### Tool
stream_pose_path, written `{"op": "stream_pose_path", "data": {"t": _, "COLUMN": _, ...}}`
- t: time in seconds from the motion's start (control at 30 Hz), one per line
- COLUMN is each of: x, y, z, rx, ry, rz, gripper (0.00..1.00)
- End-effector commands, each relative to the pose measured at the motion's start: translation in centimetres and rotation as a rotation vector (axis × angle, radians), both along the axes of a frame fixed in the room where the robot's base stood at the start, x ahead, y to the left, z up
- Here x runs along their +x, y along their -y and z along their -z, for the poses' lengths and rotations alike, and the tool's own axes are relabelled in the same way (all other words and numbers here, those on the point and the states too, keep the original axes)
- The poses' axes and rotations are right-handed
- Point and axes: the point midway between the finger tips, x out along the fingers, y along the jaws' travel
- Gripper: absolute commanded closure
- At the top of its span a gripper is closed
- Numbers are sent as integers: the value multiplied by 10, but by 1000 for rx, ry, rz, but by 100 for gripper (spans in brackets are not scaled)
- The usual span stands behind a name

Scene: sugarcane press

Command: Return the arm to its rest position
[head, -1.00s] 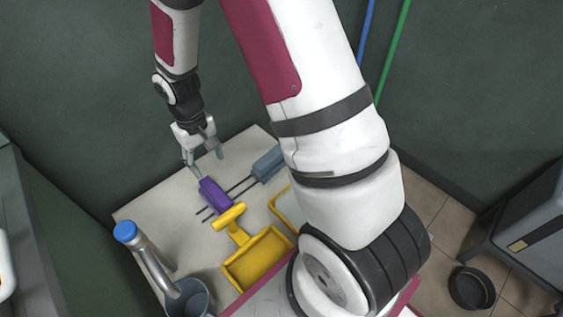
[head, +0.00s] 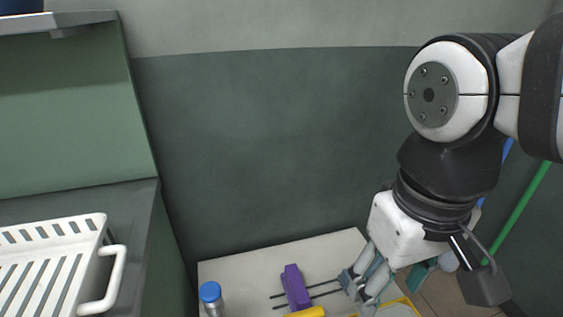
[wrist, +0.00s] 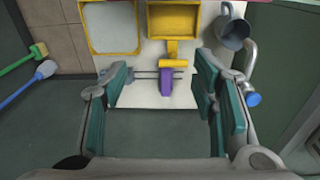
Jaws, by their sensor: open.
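My gripper (head: 362,284) hangs at the lower right of the head view, above the right part of the white table (head: 240,262). In the wrist view my gripper (wrist: 160,110) shows its two teal-padded fingers wide apart with nothing between them close up. Beyond the fingers lies the purple block (wrist: 167,83) on thin dark rods, apart from the fingers. The purple block also shows in the head view (head: 295,287). A yellow tray with a handle (wrist: 172,20) stands beside it on the table.
A blue-capped metal pipe (head: 211,295) and a grey pitcher (wrist: 232,30) stand at the table's side. A white slotted basket (head: 55,265) sits on the counter at left. Blue and green poles (head: 520,215) lean at right. The dark wall is behind.

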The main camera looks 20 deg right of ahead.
Motion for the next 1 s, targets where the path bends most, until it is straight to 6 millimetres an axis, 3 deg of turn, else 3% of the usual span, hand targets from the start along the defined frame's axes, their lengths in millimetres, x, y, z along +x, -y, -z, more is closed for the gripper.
{"op": "stream_pose_path", "data": {"t": 0.1, "x": -23, "y": -3, "z": -2, "rx": 16, "ry": 8, "rz": -6, "gripper": 47}}
{"op": "stream_pose_path", "data": {"t": 0.2, "x": -34, "y": -4, "z": -2, "rx": 22, "ry": 8, "rz": -9, "gripper": 47}}
{"op": "stream_pose_path", "data": {"t": 0.63, "x": -37, "y": -4, "z": -2, "rx": 24, "ry": 6, "rz": -10, "gripper": 47}}
{"op": "stream_pose_path", "data": {"t": 0.77, "x": -35, "y": -4, "z": -25, "rx": 25, "ry": 28, "rz": -12, "gripper": 47}}
{"op": "stream_pose_path", "data": {"t": 1.0, "x": -29, "y": -4, "z": -87, "rx": 23, "ry": 109, "rz": -15, "gripper": 47}}
